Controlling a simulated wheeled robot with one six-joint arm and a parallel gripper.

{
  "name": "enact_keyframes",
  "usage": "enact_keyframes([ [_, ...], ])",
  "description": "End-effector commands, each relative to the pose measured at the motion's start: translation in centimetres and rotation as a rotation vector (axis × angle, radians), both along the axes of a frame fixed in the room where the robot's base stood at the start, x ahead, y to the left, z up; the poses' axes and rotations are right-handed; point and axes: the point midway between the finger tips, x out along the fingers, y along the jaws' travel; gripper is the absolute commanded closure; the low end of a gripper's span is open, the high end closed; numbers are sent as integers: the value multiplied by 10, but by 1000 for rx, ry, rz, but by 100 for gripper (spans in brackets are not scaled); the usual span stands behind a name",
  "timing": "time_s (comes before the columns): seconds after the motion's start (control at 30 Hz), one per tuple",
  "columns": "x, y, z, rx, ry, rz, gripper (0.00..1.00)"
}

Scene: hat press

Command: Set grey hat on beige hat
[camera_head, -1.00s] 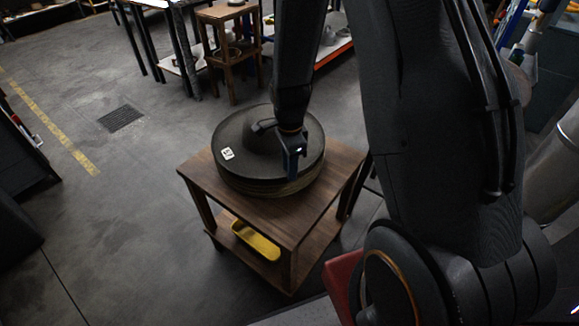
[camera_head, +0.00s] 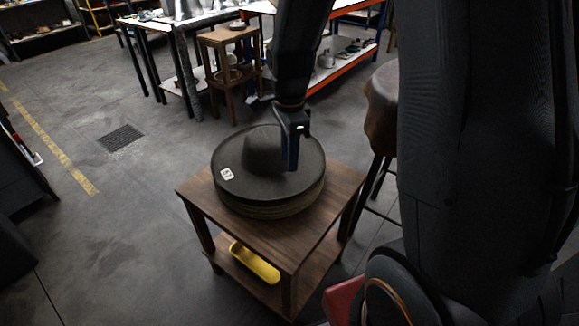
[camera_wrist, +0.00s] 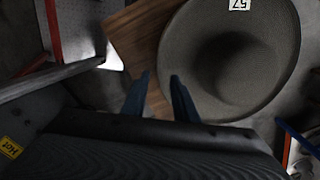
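The dark grey hat (camera_head: 240,187), with a white number tag on its brim, lies flat, crown up, on a stack of hats on a small wooden table (camera_head: 338,200). Below it only olive-brown brim edges (camera_head: 272,213) show; I cannot tell which is the beige hat. My gripper (camera_head: 290,166) is over the right part of the brim, right of the crown. The wooden table (camera_wrist: 131,38) shows behind the fingers.
A yellow tray (camera_head: 255,263) is on the table's lower shelf. A brown-topped stool (camera_head: 381,105) stands close to the right. A wooden stand (camera_head: 228,75) and work tables are at the back. The floor left of the table is clear.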

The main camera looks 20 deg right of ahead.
Motion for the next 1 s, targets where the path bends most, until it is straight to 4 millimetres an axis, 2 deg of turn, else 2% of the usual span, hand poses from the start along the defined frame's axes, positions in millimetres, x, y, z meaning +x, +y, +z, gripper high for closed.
enact_keyframes([
  [0.17,-4,0,8,-1,-2,47,74],
  [0.27,-16,1,12,-3,-3,173,74],
  [0.7,-99,7,27,-27,-18,1143,74],
  [0.83,-119,8,28,-34,-20,1372,74],
  [1.0,-133,8,29,-41,-20,1539,74],
])
